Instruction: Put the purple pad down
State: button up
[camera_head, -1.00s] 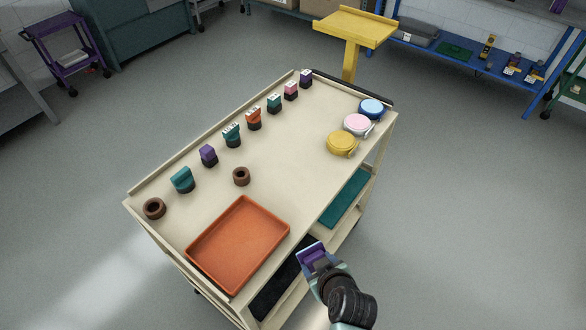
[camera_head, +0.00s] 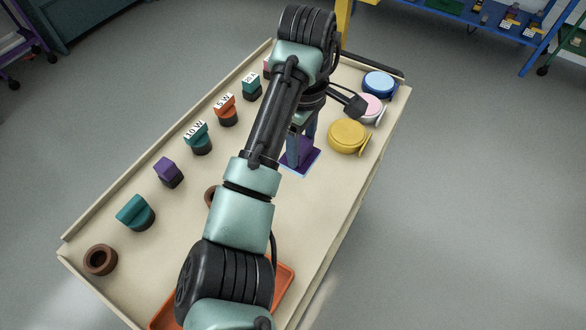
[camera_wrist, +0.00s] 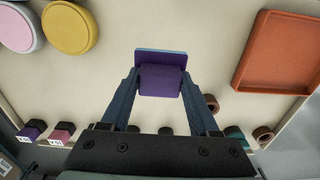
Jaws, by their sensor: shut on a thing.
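The purple pad (camera_head: 308,161) is a flat plate with a thin light-blue edge. It is in my gripper (camera_head: 298,148), over the middle of the cart's cream top (camera_head: 330,205). In the wrist view the pad (camera_wrist: 161,58) and its block-shaped purple grip sit between the two blue fingers of my gripper (camera_wrist: 160,82), which are shut on the grip. The pad looks roughly level and close to the top. I cannot tell whether it touches it.
A yellow round container (camera_head: 347,135), a pink one (camera_head: 371,108) and a blue one (camera_head: 378,84) stand right of the pad. Several knobs, including a purple one (camera_head: 169,172), line the left edge. An orange tray (camera_wrist: 278,50) and a brown ring (camera_head: 100,260) also lie on top.

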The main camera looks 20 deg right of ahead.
aim_at(301, 162)
jog(key=shift+s+a+r, duration=0.1)
jog(key=shift+s+r, duration=0.05)
jog(key=shift+r, duration=0.15)
jog(key=shift+f, duration=0.1)
notch_tip(301, 162, down, 5)
jog(key=shift+f, duration=0.15)
notch_tip(301, 162, down, 4)
jog(key=shift+f+p, duration=0.1)
jog(key=shift+p, duration=0.25)
jog(key=o, duration=1.2)
jog(key=shift+f, duration=0.1)
jog(key=shift+f+b, duration=0.2)
jog(key=shift+b, duration=0.4)
jog(key=r+p, duration=0.1)
jog(key=r, duration=0.7)
jog(key=r+p, duration=0.1)
jog(key=r, duration=0.4)
jog(key=shift+a+p, duration=0.25)
jog(key=shift+p, duration=0.05)
jog(key=shift+r, duration=0.1)
